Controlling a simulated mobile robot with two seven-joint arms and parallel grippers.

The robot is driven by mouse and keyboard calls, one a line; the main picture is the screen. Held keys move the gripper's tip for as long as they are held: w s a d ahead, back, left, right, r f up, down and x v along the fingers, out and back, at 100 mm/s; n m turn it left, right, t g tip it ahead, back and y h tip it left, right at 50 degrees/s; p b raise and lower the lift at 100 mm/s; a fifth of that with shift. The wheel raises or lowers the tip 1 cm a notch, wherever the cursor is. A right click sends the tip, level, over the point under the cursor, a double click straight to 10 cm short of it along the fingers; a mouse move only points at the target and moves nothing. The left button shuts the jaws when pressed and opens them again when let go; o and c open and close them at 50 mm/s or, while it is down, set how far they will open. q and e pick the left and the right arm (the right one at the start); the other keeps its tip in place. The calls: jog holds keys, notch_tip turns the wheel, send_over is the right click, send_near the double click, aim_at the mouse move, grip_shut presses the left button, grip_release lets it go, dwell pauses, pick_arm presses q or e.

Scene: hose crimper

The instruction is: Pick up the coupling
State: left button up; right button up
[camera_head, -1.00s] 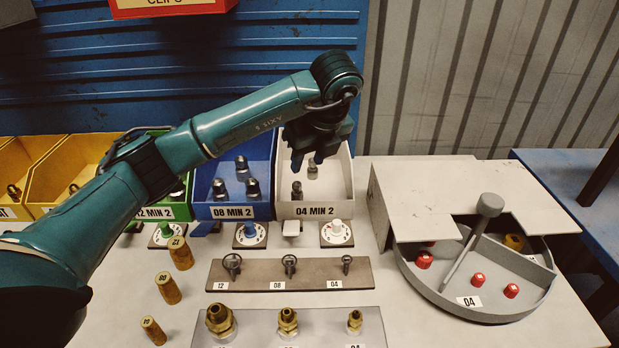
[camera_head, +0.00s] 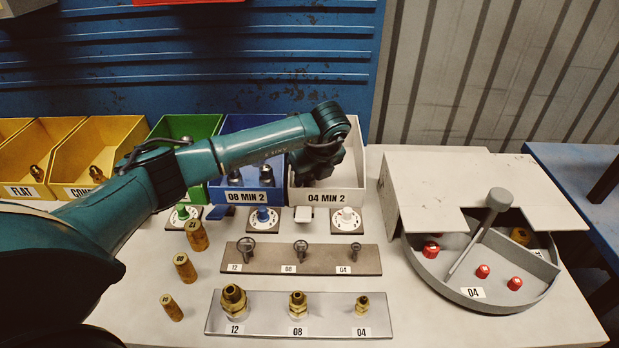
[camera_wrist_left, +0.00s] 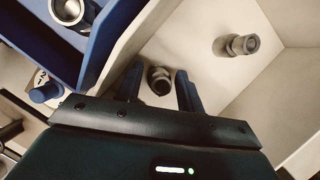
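The white bin labelled 04 MIN 2 (camera_head: 327,196) stands at the back middle. My left gripper (camera_head: 317,172) reaches down into it and hides its contents in the head view. In the left wrist view the left gripper (camera_wrist_left: 159,88) is open, its two blue fingers apart. A dark metal coupling (camera_wrist_left: 158,80) stands on the bin floor between the fingers, with gaps visible on both sides. A second coupling (camera_wrist_left: 237,45) lies on its side farther right in the same bin. My right gripper is not in view.
The blue bin (camera_head: 240,196) adjoins on the left. In front are dial stands (camera_head: 346,220), a rack of small tools (camera_head: 370,260) and a plate of brass fittings (camera_head: 255,325). Brass cylinders (camera_head: 186,267) stand at the left. A round grey tray (camera_head: 538,292) is at the right.

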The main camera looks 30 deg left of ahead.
pick_arm(q)
jog(key=shift+f, duration=0.15)
jog(key=c, duration=0.8)
jog(key=shift+o, duration=0.2)
